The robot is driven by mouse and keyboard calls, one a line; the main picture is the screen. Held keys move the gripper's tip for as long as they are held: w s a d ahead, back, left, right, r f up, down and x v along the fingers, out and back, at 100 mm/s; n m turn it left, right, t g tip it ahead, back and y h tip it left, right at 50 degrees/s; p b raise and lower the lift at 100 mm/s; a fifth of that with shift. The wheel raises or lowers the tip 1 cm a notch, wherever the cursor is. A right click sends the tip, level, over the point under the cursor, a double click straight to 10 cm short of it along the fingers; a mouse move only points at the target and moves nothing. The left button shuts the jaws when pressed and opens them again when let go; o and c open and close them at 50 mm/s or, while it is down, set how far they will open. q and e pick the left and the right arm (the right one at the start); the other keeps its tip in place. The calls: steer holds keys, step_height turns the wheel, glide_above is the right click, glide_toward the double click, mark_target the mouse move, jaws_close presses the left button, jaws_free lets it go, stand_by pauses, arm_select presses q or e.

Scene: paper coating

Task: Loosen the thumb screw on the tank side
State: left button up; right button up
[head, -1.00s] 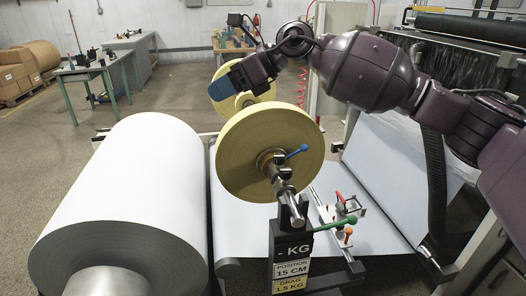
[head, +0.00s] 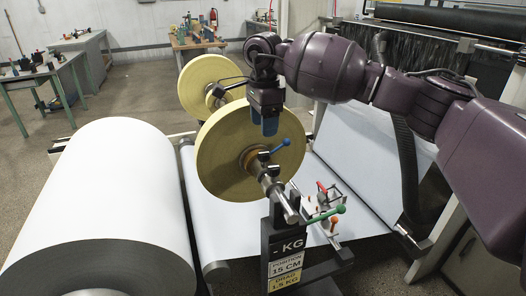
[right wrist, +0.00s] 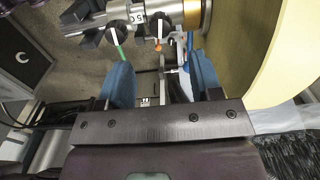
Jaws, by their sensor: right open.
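A steel shaft (head: 272,186) runs out of the near yellow roll (head: 215,150) above a dark stand. I cannot tell which one is on the tank side. My right gripper (head: 269,130) points down with blue fingers just above the shaft, close to the roll's face. In the right wrist view its fingers (right wrist: 162,75) are apart with nothing held, and the knobs lie beyond them. My left gripper is not in view.
A blue lever (head: 275,146) and a green lever (head: 327,214) stick out by the shaft. An orange knob (head: 333,223) and red clamp (head: 322,187) are below right. A big white paper roll (head: 110,190) fills the left. A labelled stand (head: 284,255) is in front.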

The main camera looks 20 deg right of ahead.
mark_target(264, 153)
step_height(264, 153, down, 8)
steer(key=shift+f, duration=0.2)
stand_by(0.3)
steer(key=shift+b, duration=0.3)
steer(key=c, duration=0.9)
